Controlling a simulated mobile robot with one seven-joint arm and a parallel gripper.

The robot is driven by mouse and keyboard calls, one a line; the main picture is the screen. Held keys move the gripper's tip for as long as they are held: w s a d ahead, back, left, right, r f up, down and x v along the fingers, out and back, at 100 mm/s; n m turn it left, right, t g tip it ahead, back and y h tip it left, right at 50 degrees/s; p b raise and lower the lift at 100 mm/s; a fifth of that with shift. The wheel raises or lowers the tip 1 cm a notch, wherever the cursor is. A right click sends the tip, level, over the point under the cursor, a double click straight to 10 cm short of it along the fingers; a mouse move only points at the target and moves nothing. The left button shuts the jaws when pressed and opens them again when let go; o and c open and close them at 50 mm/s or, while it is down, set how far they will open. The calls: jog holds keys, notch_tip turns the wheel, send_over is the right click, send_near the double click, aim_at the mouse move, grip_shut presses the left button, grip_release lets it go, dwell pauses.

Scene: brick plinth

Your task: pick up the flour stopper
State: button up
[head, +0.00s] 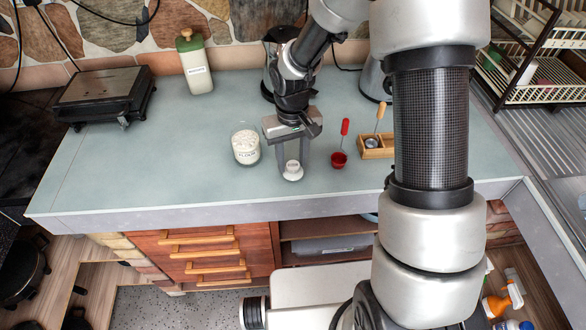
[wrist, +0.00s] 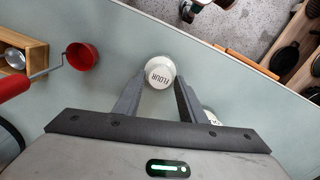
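The flour stopper (head: 292,171) is a small white knob with a wider round base, upright on the counter near its front edge. In the wrist view its round top, marked FLOUR, shows as the flour stopper (wrist: 160,72) between my fingertips. My gripper (head: 293,170) points down with one finger on each side of the stopper; in the wrist view my gripper (wrist: 158,82) is open, with small gaps beside the knob. The glass flour jar (head: 246,147), full of white flour, stands just left of my gripper without a lid.
A red scoop (head: 339,159) and a wooden box (head: 377,146) with a metal scoop lie to the right. The counter's left front is clear.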

jog(key=c, duration=0.6)
